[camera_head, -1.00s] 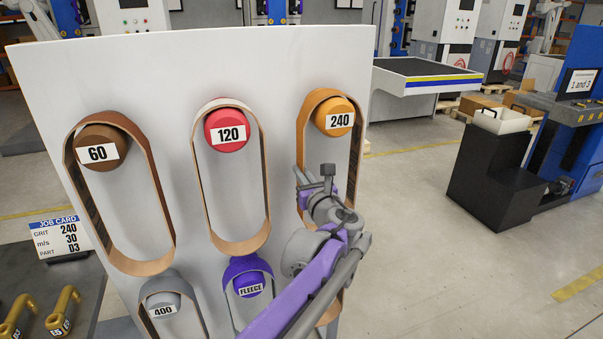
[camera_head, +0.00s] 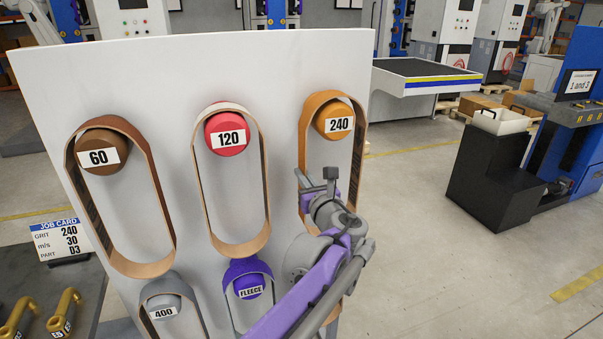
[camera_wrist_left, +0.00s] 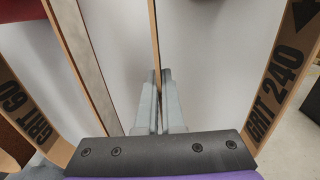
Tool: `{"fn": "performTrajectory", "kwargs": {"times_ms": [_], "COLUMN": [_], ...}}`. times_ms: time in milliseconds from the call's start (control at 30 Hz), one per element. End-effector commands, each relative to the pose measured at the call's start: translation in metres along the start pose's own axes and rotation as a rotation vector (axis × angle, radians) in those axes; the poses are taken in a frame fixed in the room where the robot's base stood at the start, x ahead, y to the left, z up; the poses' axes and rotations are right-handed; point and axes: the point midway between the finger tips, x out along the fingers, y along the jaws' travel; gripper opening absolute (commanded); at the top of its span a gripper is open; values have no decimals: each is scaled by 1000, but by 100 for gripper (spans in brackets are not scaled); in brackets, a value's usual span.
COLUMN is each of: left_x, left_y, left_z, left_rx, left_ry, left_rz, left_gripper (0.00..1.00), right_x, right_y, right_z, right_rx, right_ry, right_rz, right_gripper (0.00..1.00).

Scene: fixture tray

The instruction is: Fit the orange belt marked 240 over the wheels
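The orange belt (camera_head: 361,155) hangs as a long loop around the orange peg marked 240 (camera_head: 334,118), at the right of the white panel. My left gripper (camera_head: 318,183) is at the belt's left strand in the head view. In the left wrist view a thin belt strand (camera_wrist_left: 155,45) runs between the two grey fingers of the left gripper (camera_wrist_left: 160,100); the fingers are close together on it. "GRIT 240" is printed on a belt strand (camera_wrist_left: 276,90) at the right there. The arm hides the loop's lower part. The right gripper is out of view. I cannot make out the wheels.
The white panel (camera_head: 40,70) also carries belts on pegs marked 60 (camera_head: 98,157), 120 (camera_head: 228,139), 400 (camera_head: 163,308) and FLEECE (camera_head: 248,288). The job card (camera_head: 62,238) reads grit 240. A sign (camera_head: 578,83) stands on the blue machine at right.

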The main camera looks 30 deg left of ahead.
Motion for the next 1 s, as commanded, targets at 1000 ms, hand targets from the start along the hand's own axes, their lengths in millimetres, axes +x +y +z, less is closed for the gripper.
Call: {"fn": "performTrajectory", "kwargs": {"times_ms": [1000], "left_x": [-62], "left_y": [0], "left_z": [0], "left_rx": [-1], "left_ry": [0], "left_rz": [-1], "left_gripper": [0], "right_x": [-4], "right_y": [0], "right_z": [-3], "right_rx": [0], "right_ry": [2], "right_rz": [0], "right_gripper": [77]}}
